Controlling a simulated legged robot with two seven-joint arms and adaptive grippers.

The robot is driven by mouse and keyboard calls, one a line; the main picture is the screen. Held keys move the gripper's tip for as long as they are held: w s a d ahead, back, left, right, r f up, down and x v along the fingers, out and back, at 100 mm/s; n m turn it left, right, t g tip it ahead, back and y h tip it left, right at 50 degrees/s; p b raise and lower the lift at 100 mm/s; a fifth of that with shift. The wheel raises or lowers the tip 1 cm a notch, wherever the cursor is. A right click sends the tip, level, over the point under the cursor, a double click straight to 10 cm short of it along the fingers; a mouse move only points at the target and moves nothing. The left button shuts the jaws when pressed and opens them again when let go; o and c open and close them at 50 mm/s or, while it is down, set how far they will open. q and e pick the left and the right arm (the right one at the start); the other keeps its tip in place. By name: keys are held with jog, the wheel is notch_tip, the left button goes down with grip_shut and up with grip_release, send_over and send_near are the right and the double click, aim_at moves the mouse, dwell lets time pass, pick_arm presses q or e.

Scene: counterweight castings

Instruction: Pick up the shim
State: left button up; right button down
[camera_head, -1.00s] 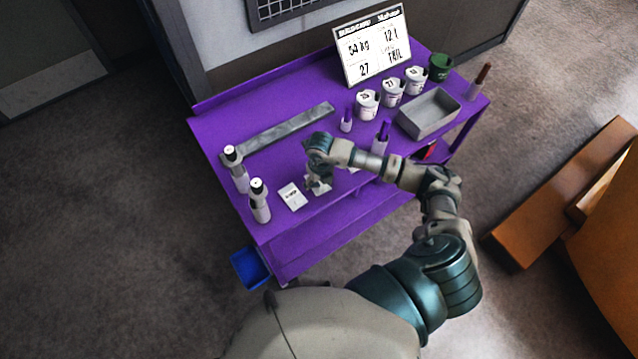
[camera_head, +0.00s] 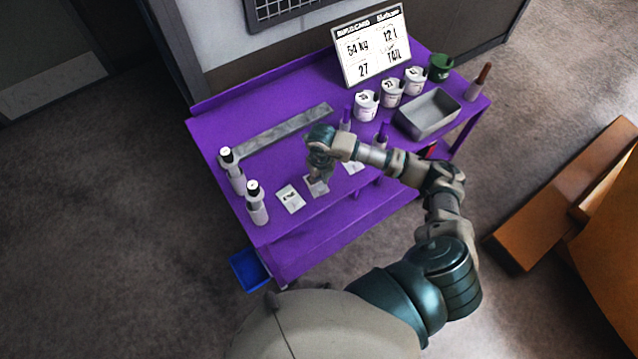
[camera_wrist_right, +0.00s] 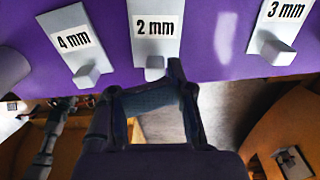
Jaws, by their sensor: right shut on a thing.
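Three pale shim plates with grey tabs lie in a row along the front of the purple table. The left one (camera_head: 290,199) is labelled 4 mm (camera_wrist_right: 72,38), the middle one (camera_head: 317,187) 2 mm (camera_wrist_right: 155,28), and the right one (camera_head: 353,167) 3 mm (camera_wrist_right: 278,22). My right gripper (camera_head: 318,176) is at the middle plate. In the wrist view the right gripper (camera_wrist_right: 154,72) is shut on the tab of the 2 mm shim; its fingers partly cover that tab. I cannot tell whether the shim is off the table. My left gripper is not in view.
The purple table (camera_head: 225,125) also holds two white bottles (camera_head: 256,205) at left, a long grey bar (camera_head: 280,133), several white tubs (camera_head: 391,93), a grey tray (camera_head: 430,112) and a sign board (camera_head: 370,47). A blue bin (camera_head: 249,269) is below the front left corner.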

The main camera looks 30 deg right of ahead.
jog(key=s+d+r+b, duration=0.1)
jog(key=s+d+b, duration=0.1)
jog(key=s, duration=1.4)
jog(key=shift+d+r+b, duration=0.2)
jog(key=shift+r+b, duration=0.05)
jog(key=shift+b, duration=0.2)
jog(key=c, duration=1.2)
grip_release()
jog(key=shift+d, duration=0.2)
jog(key=shift+c, duration=0.2)
jog(key=o, duration=0.8)
jog(key=shift+d+f, duration=0.1)
jog(key=shift+d, duration=0.1)
jog(key=shift+o, duration=0.3)
jog(key=shift+a, duration=0.1)
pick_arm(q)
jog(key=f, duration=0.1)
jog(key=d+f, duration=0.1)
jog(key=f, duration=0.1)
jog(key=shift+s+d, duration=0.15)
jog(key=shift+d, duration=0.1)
pick_arm(e)
jog(key=shift+a, duration=0.45)
